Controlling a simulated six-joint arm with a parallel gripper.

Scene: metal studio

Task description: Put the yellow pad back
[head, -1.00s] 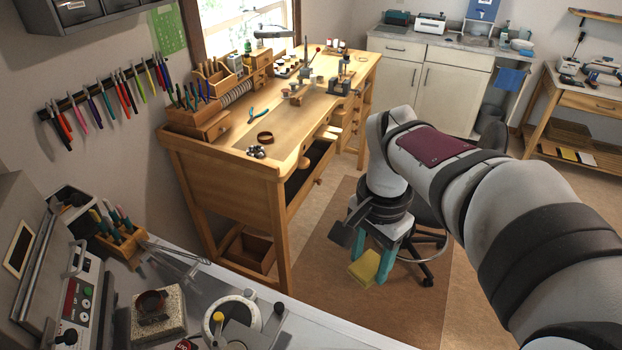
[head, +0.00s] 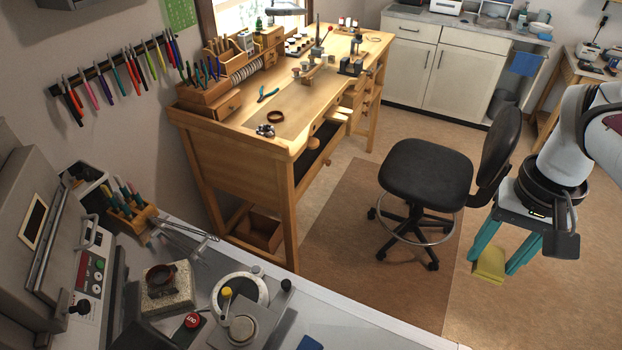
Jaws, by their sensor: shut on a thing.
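The yellow pad (head: 489,264) is held low on the right side of the head view, above the floor. My gripper (head: 497,254) has teal fingers and points downward. It is shut on the pad, which shows mostly at the left finger's tip and below it. The gripper is to the right of the black swivel chair and apart from it. The head view does not show a clear empty spot for the pad.
A black swivel chair (head: 428,176) stands on a brown mat left of my gripper. A wooden workbench (head: 240,185) with tools is further left. A grey counter (head: 385,322) crosses the front. White cabinets (head: 455,75) stand behind. The floor below the gripper is open.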

